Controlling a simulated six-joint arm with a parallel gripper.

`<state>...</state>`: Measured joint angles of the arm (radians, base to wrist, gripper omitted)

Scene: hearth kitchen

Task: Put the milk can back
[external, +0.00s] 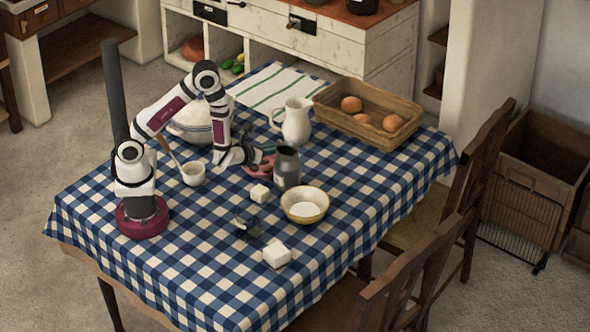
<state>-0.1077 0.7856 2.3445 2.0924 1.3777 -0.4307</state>
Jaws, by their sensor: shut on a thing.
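The milk can (287,169), a dark grey metal can with a narrower neck, stands upright right of the middle of the table in the external view. My gripper (268,155) reaches it from the left, level with its upper part, and is shut on it. The fingertips are small here and partly merge with the can. Whether the can's bottom touches the cloth is hard to tell.
A white jug (297,122) and a bread basket (328,107) stand behind. A cream bowl (304,219), white blocks (277,255) and a small dark object (247,227) lie in front. The front left cloth is clear.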

